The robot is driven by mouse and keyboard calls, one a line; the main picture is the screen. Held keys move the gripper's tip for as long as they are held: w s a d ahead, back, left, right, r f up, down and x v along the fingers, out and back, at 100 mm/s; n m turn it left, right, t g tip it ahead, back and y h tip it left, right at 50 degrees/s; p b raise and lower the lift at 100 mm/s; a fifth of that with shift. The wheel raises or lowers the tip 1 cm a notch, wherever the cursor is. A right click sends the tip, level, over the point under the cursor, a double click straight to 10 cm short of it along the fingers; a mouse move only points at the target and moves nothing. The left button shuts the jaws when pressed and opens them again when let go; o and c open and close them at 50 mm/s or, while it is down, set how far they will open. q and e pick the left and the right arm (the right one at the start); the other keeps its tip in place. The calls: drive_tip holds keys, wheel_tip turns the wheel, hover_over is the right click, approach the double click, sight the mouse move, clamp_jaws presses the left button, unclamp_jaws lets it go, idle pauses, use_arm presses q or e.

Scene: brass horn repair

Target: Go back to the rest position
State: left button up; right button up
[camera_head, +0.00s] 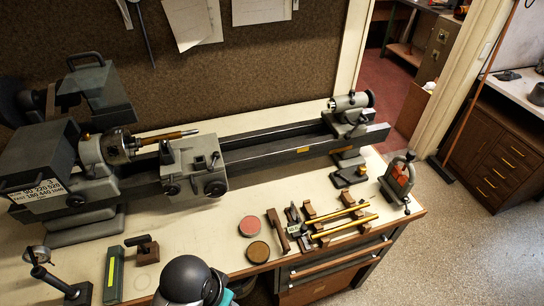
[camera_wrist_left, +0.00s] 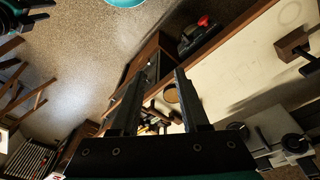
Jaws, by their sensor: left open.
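My left gripper (camera_wrist_left: 159,75) shows in the left wrist view with its two dark fingers spread apart and nothing between them. The worktop edge and small items lie beyond the fingers in that view. In the head view only a dark rounded part with a teal edge, which looks like my own arm, shows at the bottom; the left gripper's fingers are not visible there.
A lathe (camera_head: 270,148) spans the bench (camera_head: 225,245). In front lie a pink disc (camera_head: 249,226), a brown disc (camera_head: 258,252), a wooden rack (camera_head: 306,236) with yellow rods, and a green block (camera_head: 114,275). A red-and-grey device (camera_head: 399,180) stands at the right end. Floor (camera_head: 450,250) is clear at right.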

use_arm(q)
drive_tip(key=s+a+r+n+t, duration=0.2)
drive_tip(key=s+a+r+n, duration=0.1)
drive_tip(key=a+r, duration=0.3)
wheel_tip(320, 180, down, 34)
drive_tip(key=s+f+g+b, duration=0.1)
drive_tip(key=s+b, duration=0.1)
drive_tip(key=b, duration=1)
drive_tip(key=s+a+f+b, duration=0.1)
drive_tip(key=s+f+b, duration=0.3)
drive_tip(key=f, duration=0.4)
drive_tip(key=s+a+f+g+b, duration=0.1)
drive_tip(key=s+f+b, duration=0.3)
drive_tip(key=s+f, duration=0.2)
drive_tip(key=s+f+y+b, duration=0.1)
drive_tip(key=s+f+b, duration=0.3)
drive_tip(key=f, duration=0.7)
drive_tip(key=shift+s+a+m+g, duration=0.3)
drive_tip(key=shift+s+a+m, duration=0.1)
drive_tip(key=shift+s, duration=0.2)
drive_tip(key=shift+c, duration=0.3)
